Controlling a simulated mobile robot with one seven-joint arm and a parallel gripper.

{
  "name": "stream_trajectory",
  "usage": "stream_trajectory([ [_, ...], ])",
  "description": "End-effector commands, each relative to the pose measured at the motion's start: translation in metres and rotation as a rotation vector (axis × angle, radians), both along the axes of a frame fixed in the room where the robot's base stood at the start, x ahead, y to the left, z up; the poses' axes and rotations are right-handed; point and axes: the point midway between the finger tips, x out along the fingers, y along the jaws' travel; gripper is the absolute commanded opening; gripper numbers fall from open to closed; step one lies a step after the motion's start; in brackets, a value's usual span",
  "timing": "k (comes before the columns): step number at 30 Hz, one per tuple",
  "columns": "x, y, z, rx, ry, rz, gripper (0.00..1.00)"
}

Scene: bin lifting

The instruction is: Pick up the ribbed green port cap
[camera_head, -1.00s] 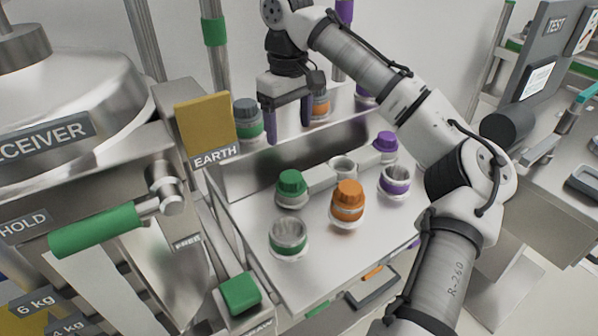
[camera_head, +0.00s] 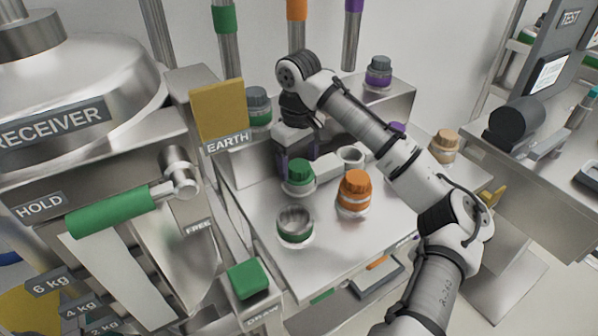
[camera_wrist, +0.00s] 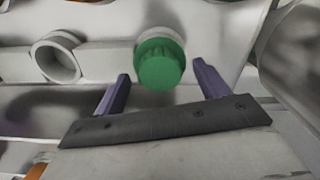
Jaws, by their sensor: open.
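The ribbed green port cap (camera_head: 299,171) sits on a port at the left of the steel bench, close to the raised back ledge. In the wrist view the green cap (camera_wrist: 160,64) lies just beyond the fingertips, roughly centred between them. My gripper (camera_wrist: 160,74) is open and empty, with one purple finger on each side of the cap's line. In the head view my gripper (camera_head: 298,165) is low behind the cap, and its far finger is partly hidden. I cannot tell whether a finger touches the cap.
A white open port (camera_head: 350,157) is close by at the right. A grey-capped jar (camera_head: 258,106) stands behind left, near the EARTH panel (camera_head: 219,112).

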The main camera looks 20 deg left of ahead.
Motion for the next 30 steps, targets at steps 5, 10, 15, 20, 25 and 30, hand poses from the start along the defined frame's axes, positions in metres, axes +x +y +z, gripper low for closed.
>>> stream_trajectory([
  [5, 0.0001, -0.0004, -0.0090, 0.001, 0.000, -0.001, 0.73],
  [10, 0.0001, -0.0003, -0.0091, 0.000, -0.001, -0.001, 0.73],
  [15, 0.0001, -0.0003, -0.0089, 0.000, -0.001, -0.001, 0.51],
  [20, 0.0001, -0.0002, -0.0088, 0.000, -0.001, -0.001, 0.30],
  [25, 0.0001, -0.0002, -0.0086, 0.000, -0.001, -0.001, 0.16],
  [30, 0.0001, -0.0002, -0.0081, 0.000, -0.001, -0.001, 0.16],
])
